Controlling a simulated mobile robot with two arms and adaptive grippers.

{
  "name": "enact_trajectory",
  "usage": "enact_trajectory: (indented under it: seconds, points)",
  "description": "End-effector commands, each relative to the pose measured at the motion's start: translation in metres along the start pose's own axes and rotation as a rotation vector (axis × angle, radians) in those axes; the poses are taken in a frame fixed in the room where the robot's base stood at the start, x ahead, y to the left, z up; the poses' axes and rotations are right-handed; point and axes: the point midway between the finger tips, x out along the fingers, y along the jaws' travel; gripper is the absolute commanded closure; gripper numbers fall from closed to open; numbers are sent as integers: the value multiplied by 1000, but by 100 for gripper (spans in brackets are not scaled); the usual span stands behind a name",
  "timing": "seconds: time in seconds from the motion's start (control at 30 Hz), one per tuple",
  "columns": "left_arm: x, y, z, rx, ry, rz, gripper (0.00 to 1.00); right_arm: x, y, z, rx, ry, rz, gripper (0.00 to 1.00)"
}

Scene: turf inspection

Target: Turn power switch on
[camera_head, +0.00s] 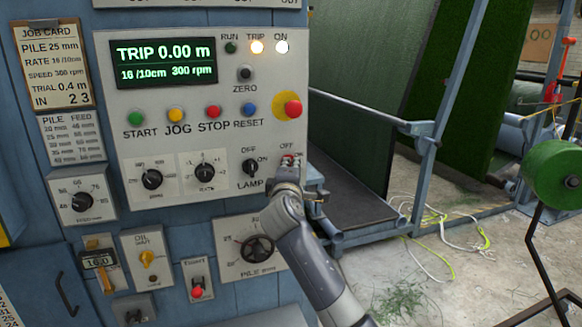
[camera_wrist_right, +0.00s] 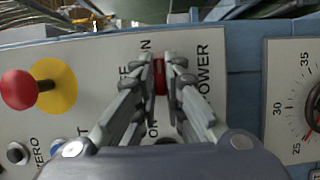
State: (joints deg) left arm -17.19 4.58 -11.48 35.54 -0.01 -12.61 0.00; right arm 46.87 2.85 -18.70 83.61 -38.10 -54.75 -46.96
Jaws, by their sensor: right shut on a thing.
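The red power switch (camera_head: 287,160) sits at the lower right of the grey control panel (camera_head: 120,200), below an OFF label. My right gripper (camera_head: 289,172) reaches it from below and hides most of it. In the wrist view the right gripper (camera_wrist_right: 160,68) has its two fingers closed on either side of the red switch (camera_wrist_right: 160,78), next to the word POWER. The exact angle of the switch is hard to tell. The display (camera_head: 163,63) reads TRIP 0.00 m. My left gripper is not in view.
The lamp switch (camera_head: 250,167) is just left of my right gripper. A red emergency button (camera_head: 293,108) on yellow sits above it. The pile wheel (camera_head: 258,248) is below. A frame with a dark belt (camera_head: 350,200) stands to the right, with loose cables (camera_head: 440,225) on the floor.

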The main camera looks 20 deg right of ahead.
Motion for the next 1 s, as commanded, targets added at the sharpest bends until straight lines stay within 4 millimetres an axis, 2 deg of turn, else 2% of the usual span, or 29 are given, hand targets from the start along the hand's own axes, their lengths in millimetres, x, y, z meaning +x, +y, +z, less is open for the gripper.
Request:
enact_trajectory:
  seconds: [0.37, 0.4, 0.47, 0.83, 1.0]
  points:
    - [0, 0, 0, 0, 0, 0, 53, 0, -2, 0, 6, -1, -5, 100]
    - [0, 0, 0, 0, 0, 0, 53, 0, -2, 0, 6, -1, -5, 81]
    - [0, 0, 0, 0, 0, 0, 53, 0, -2, 0, 6, -1, -5, 70]
    - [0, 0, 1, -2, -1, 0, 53, -1, 0, 0, 4, 0, -2, 70]
    - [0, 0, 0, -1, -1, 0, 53, -15, -1, -1, 3, 1, -2, 70]
